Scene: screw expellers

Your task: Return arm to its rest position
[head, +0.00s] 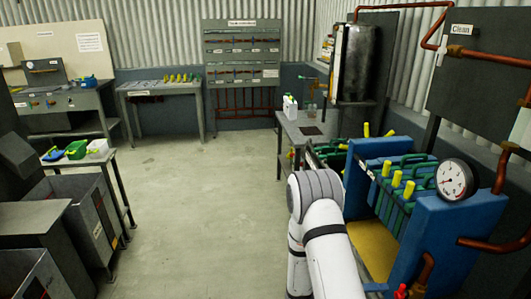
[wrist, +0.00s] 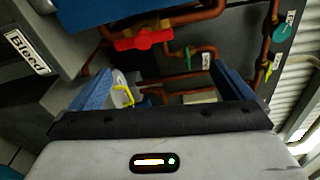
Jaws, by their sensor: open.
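My white arm rises from the bottom centre of the head view, bending beside the blue filter press (head: 430,235). My gripper is not visible in that view. In the wrist view my gripper (wrist: 168,75) is open, with its blue fingers spread apart at left and right. I see nothing held between them. Behind the fingers are copper pipes, a red valve handle (wrist: 142,39) and a small yellow part (wrist: 123,96).
The press carries yellow-handled plates and a pressure gauge (head: 455,180), close to my arm's right. A bench (head: 298,130) with a white jug (head: 290,107) stands beyond. Grey bins (head: 85,215) and a side table are at left. The middle floor (head: 190,215) is clear.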

